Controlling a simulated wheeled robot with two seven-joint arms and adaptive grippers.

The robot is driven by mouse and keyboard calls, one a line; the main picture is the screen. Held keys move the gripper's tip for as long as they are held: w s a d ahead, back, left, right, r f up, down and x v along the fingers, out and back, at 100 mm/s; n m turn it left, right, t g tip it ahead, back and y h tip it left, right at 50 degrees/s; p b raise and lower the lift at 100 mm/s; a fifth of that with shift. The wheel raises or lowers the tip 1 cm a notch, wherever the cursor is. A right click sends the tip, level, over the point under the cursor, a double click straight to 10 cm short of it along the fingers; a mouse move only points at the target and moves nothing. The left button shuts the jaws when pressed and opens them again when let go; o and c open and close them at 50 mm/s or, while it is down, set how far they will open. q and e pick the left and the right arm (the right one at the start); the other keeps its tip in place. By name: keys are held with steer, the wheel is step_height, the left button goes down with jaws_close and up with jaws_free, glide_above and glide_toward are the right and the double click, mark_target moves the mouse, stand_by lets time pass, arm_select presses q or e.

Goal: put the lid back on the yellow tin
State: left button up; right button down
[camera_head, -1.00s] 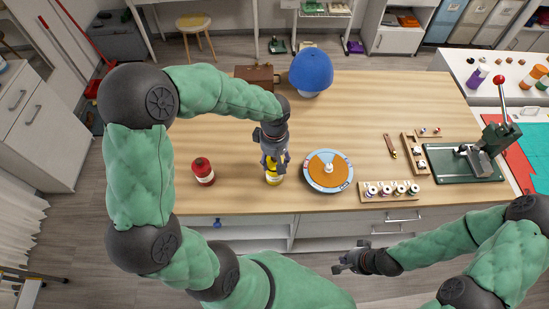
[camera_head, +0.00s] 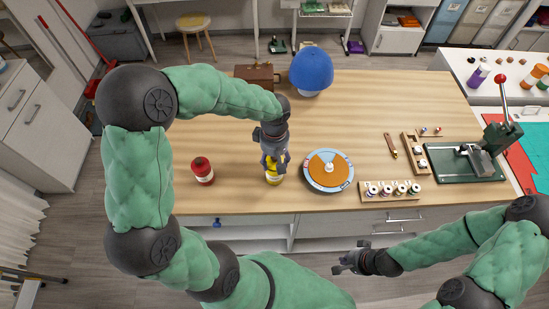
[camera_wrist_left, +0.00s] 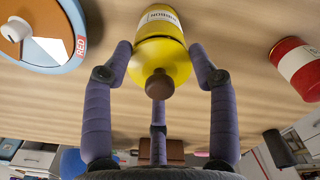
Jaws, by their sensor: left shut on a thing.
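The yellow tin (camera_head: 273,180) stands upright near the table's front edge. In the left wrist view its labelled body (camera_wrist_left: 158,18) shows, with the yellow lid (camera_wrist_left: 165,55) and its brown knob (camera_wrist_left: 159,85) at the tin's top. I see no clear gap between lid and tin. My left gripper (camera_head: 274,168) is over the tin from above, its fingers (camera_wrist_left: 160,62) around the lid and shut on it. In the head view the gripper hides most of the lid. My right gripper (camera_head: 345,262) is open and empty, in front of the table's front edge.
A red tin (camera_head: 203,171) stands left of the yellow one. A round orange and blue dial board (camera_head: 320,182) lies close on its right. A spool rack (camera_head: 375,198), a blue cap (camera_head: 312,70) and a green press (camera_head: 465,165) are further off. The table's middle is bare.

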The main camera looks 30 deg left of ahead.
stand_by(0.4)
arm_select(q)
steer(key=o, duration=1)
steer(key=shift+o, duration=1.4)
steer(key=shift+r, duration=0.15)
steer(key=shift+r+p, duration=2.2)
steer(key=shift+r, duration=1.2)
